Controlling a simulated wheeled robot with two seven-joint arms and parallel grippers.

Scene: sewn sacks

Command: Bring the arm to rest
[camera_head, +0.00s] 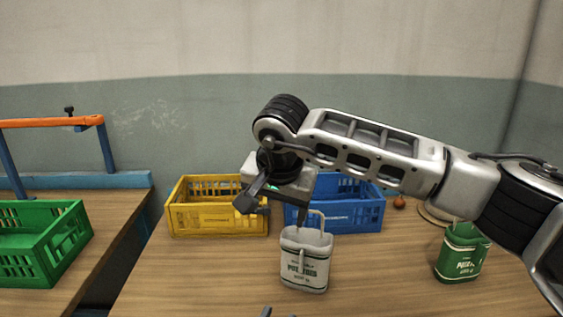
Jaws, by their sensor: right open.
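My right arm reaches in from the right edge across the upper middle of the view. Its gripper (274,208) hangs at the arm's end, open, with its dark fingers apart. It is just above and to the left of a white potato sack (305,262). That sack stands upright on the table, its loop handle up near one finger. I cannot tell whether they touch; nothing shows held between the fingers. A green potato sack (461,255) stands at the right, partly behind my arm.
A yellow crate (218,219) and a blue crate (346,217) stand at the back of the wooden table (200,280). A green crate (62,250) sits on a separate left table with an orange-topped frame (50,122). Small dark tips show at the bottom edge, unidentified.

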